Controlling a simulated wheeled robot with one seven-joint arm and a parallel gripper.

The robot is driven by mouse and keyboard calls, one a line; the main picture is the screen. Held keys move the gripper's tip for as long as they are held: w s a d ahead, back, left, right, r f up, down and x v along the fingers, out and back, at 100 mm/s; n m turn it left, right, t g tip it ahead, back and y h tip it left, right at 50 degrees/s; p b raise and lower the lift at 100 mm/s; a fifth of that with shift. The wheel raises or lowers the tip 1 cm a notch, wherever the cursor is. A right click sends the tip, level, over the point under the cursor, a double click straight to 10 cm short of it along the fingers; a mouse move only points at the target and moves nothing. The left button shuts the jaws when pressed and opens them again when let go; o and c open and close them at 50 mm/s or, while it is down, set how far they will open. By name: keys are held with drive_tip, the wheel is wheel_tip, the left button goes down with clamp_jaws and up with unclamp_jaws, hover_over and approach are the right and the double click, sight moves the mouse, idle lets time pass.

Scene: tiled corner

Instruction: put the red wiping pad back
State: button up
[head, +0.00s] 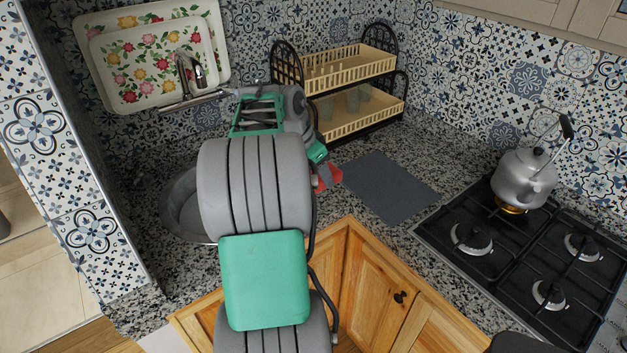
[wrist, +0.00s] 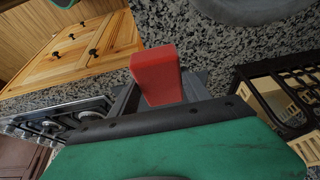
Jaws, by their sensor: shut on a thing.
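The red wiping pad (wrist: 157,72) is a small red block in the wrist view. My gripper (wrist: 161,96) is shut on it, with a grey finger on either side and the pad sticking out beyond them. In the head view the red pad (head: 328,177) shows only in part beside my arm, over the counter between the sink and the grey mat. My arm hides most of the gripper there. I cannot tell from these views how high the pad is above the counter.
A grey sink (head: 180,207) lies left of my arm, under a tap and floral panel (head: 120,65). A two-tier dish rack (head: 352,122) stands behind. A flat grey mat (head: 390,188) lies right, then a gas hob (head: 455,262) with a kettle (head: 524,178).

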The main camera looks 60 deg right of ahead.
drive_tip(key=w+d+f, duration=0.1)
drive_tip(key=d+f, duration=0.1)
drive_tip(key=w+d+f+p, duration=0.1)
drive_tip(key=w+d+f, duration=0.1)
drive_tip(key=w+d+f+p, duration=0.1)
drive_tip(key=d+f, duration=0.1)
drive_tip(key=d, duration=0.1)
drive_tip(key=shift+w+f, duration=0.25)
drive_tip(key=shift+f, duration=0.15)
drive_tip(key=f, duration=0.1)
drive_tip(key=f+p, duration=0.1)
drive_tip(key=f, duration=0.2)
drive_tip(key=shift+w+d+p, duration=0.1)
drive_tip(key=shift+d+p, duration=0.15)
drive_tip(key=shift+p, duration=0.15)
drive_tip(key=o, duration=1.5)
drive_tip(key=shift+c, duration=0.2)
drive_tip(key=shift+r, duration=0.1)
